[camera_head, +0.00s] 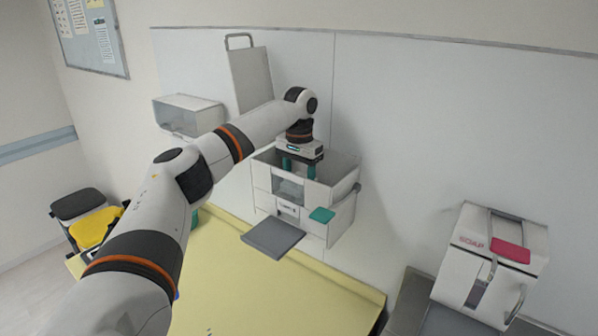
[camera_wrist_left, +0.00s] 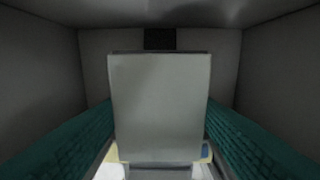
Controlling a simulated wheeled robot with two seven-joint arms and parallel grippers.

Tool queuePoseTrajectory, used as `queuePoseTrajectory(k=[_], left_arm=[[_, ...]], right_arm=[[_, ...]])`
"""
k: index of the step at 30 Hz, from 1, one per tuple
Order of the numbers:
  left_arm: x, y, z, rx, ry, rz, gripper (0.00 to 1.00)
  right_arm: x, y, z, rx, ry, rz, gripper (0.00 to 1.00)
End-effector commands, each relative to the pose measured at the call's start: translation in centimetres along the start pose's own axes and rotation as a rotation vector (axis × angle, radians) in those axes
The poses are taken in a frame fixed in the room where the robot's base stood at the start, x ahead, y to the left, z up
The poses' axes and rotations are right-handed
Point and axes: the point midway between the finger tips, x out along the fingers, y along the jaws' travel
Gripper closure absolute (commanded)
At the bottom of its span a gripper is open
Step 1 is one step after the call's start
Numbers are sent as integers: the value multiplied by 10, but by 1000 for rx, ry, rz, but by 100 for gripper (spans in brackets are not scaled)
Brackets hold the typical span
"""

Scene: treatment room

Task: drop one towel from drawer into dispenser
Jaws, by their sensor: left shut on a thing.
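The dispenser (camera_head: 343,196) is a white wall-mounted box with an open top, a front window and a teal tab. A grey tray (camera_head: 273,238) sticks out at its lower front. My left gripper (camera_head: 298,170) points down into the open top, its teal fingers partly inside. In the left wrist view, a pale grey-white block (camera_wrist_left: 160,105), which looks like a folded towel, sits between the teal fingers, with dark box walls around it. The gripper is shut on it. I cannot clearly make out a separate drawer. My right gripper is not in view.
A grey panel with a handle (camera_head: 251,79) stands upright behind the dispenser. A clear-fronted white box (camera_head: 188,114) hangs to its left. A soap dispenser (camera_head: 487,262) is at the right. A yellow table (camera_head: 300,292) lies below, mostly clear. Bins with black (camera_head: 77,204) and yellow lids stand at the left.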

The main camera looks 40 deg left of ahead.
Motion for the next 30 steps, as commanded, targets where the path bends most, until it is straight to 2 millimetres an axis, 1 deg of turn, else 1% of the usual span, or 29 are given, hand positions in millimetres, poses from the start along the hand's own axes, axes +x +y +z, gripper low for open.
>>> queuePoseTrajectory(k=[3, 8, 20, 30], left_arm=[[5, 0, 0, 0, 0, 0, 64], [7, 0, 0, 0, 1, 0, 64], [6, 0, 0, 0, 1, 0, 64], [6, 0, -1, 0, 0, 0, 64]], right_arm=[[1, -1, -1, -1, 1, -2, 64], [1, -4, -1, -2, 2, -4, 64], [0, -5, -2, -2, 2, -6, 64], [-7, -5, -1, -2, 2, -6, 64]])
